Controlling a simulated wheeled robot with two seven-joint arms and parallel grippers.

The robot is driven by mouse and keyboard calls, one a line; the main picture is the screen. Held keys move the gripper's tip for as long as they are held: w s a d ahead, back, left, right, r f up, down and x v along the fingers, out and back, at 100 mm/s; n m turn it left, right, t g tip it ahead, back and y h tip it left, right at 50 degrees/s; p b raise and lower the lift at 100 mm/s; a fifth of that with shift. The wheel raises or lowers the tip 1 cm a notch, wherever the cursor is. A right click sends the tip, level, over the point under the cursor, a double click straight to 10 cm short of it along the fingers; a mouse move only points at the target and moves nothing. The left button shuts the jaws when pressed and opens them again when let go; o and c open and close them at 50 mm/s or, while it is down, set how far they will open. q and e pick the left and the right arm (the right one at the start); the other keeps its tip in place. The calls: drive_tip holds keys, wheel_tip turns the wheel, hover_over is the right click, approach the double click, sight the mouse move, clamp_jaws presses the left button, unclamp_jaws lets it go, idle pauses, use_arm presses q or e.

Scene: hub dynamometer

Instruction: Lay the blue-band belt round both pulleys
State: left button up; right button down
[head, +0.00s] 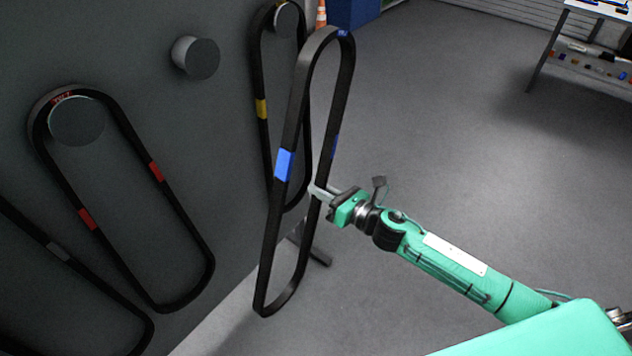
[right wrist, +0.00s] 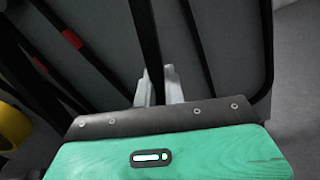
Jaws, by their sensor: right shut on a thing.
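The blue-band belt (head: 269,241) is a long black loop with blue bands, hanging upright in the air in the head view, apart from the wall pegs. In the right wrist view the belt strand (right wrist: 146,45) runs down between the fingers of my right gripper (right wrist: 158,88). My left gripper is not in view. The two pulleys cannot be made out in these frames.
A dark panel carries a red-band belt (head: 122,125) on a peg, a yellow-band belt (head: 260,80), a grey-band belt (head: 88,275) and an empty round peg (head: 196,57). A workbench (head: 597,12) stands far right. The floor (head: 450,130) between is clear.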

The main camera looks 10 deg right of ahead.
drive_tip(key=s+a+r+m+p, duration=0.1)
drive_tip(key=s+r+m+p, duration=0.5)
drive_tip(key=m+p, duration=0.3)
drive_tip(key=shift+s+m, duration=0.5)
drive_tip(key=shift+m, duration=0.5)
drive_tip(key=shift+a, duration=0.1)
drive_tip(key=s+d+r+m+t+h+b, duration=0.2)
drive_tip(key=s+d+m+h, duration=0.5)
drive_tip(key=h, duration=0.4)
wheel_tip(320, 180, up, 3)
drive_tip(key=shift+s+f+m+t+b, duration=0.2)
drive_tip(key=shift+s+m+t+b, duration=0.15)
drive_tip(key=shift+t, duration=0.55)
